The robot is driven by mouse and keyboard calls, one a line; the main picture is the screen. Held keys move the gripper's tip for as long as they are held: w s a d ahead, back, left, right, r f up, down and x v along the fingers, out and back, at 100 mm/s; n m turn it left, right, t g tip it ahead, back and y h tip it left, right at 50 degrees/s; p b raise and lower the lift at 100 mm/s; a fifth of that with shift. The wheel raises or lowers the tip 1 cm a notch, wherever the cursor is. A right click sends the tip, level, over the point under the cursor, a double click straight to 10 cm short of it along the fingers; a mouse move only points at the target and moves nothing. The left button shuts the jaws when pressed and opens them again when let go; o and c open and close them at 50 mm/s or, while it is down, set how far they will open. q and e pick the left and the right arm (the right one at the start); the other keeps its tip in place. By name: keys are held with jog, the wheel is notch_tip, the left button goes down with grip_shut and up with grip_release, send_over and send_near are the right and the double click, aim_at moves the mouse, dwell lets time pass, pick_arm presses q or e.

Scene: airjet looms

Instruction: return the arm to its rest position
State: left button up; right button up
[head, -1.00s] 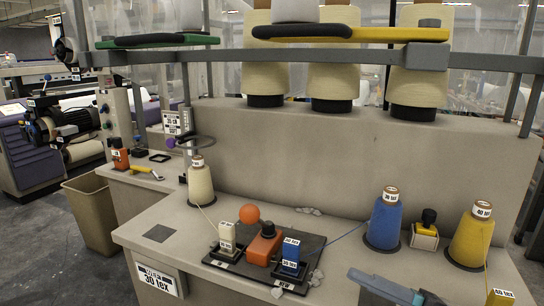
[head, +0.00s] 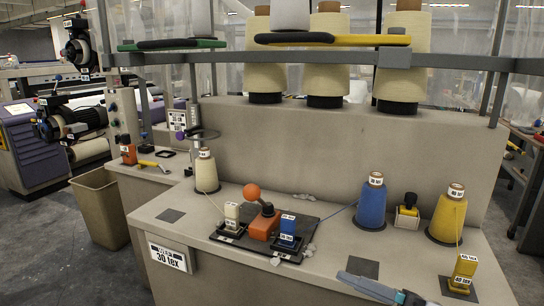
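My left gripper is not in view.
The bench holds a black tray (head: 300,255) with an orange ball-topped device (head: 263,222), a blue cone (head: 371,206), a yellow cone (head: 447,219) and a yellow block (head: 463,270). A grey rail (head: 300,57) crosses above. A bin (head: 101,208) stands at left.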

jog(key=w+a+f+m+h, duration=0.1)
jog(key=w+f+m+h, duration=0.3)
jog(key=f, duration=0.6)
jog(key=w+f+m+h, duration=0.1)
jog(key=w+f+m, duration=0.1)
jog(key=f+m, duration=0.65)
jog(key=w+a+f+m+h, duration=0.1)
jog(key=w+f+m+h, duration=0.15)
jog(key=f, duration=1.05)
jog(key=s+d+f+m+g+h, duration=0.25)
jog(key=s+f+m+g, duration=0.2)
jog(key=s+f, duration=0.45)
jog(key=s+d+f+m+g+h, duration=0.1)
jog(key=s+f+m+g+h, duration=0.35)
jog(key=f, duration=0.75)
pick_arm(q)
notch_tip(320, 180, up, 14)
jog(key=p, duration=1.4)
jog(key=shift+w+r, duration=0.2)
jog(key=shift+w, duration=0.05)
pick_arm(e)
jog(key=s+r+m+y, duration=0.1)
jog(key=s+r, duration=0.3)
jog(key=r, duration=1)
jog(key=shift+s+d+r, duration=0.15)
jog(key=shift+d+r, duration=0.15)
jog(key=shift+r, duration=0.05)
